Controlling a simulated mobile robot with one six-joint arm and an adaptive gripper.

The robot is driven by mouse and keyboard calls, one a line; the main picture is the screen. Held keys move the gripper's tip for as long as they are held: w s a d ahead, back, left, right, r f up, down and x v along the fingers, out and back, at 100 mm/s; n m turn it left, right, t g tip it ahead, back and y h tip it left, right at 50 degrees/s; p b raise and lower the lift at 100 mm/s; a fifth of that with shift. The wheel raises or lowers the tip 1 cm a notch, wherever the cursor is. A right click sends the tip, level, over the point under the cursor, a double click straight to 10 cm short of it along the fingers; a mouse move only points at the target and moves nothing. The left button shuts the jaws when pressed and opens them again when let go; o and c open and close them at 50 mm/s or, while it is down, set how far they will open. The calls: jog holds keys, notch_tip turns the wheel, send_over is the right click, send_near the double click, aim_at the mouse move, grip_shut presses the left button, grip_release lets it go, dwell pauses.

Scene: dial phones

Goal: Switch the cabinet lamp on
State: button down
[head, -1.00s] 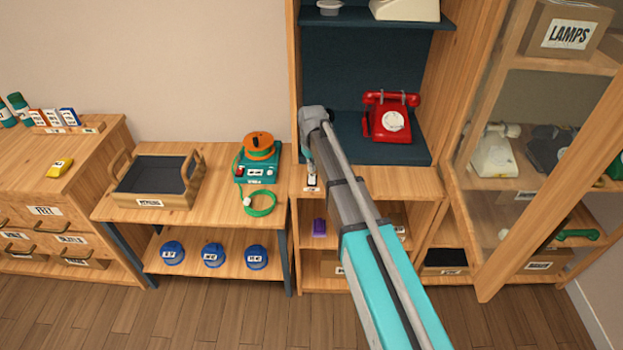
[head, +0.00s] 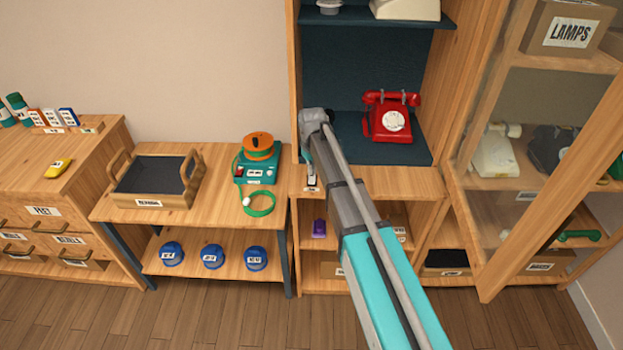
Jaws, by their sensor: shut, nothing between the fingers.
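The cabinet (head: 424,120) stands open in the middle, with a dark teal back. A small black-and-white switch (head: 311,181) sits on the front left of its ledge, above a small white label. My arm reaches in from the lower right, and my gripper (head: 309,166) points down just above the switch. The gripper is shut and holds nothing. It partly hides the switch, and I cannot tell whether they touch or which way the switch is set. No lamp or clear glow shows in the cabinet.
A red dial phone (head: 391,118) stands in the cabinet, right of my gripper. A glass door (head: 540,190) stands at the right. On the left bench are a teal device (head: 256,168) with a green cord and a wooden tray (head: 190,190).

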jog(key=shift+f+b, duration=0.55)
dwell(0.4)
jog(key=shift+r, duration=0.15)
jog(key=shift+r+p, duration=3.45)
jog(key=shift+p, duration=0.15)
jog(key=s+d+r+m+p, duration=0.1)
jog(key=s+d+m, duration=0.5)
jog(key=s+d, duration=1.4)
jog(key=s, duration=0.4)
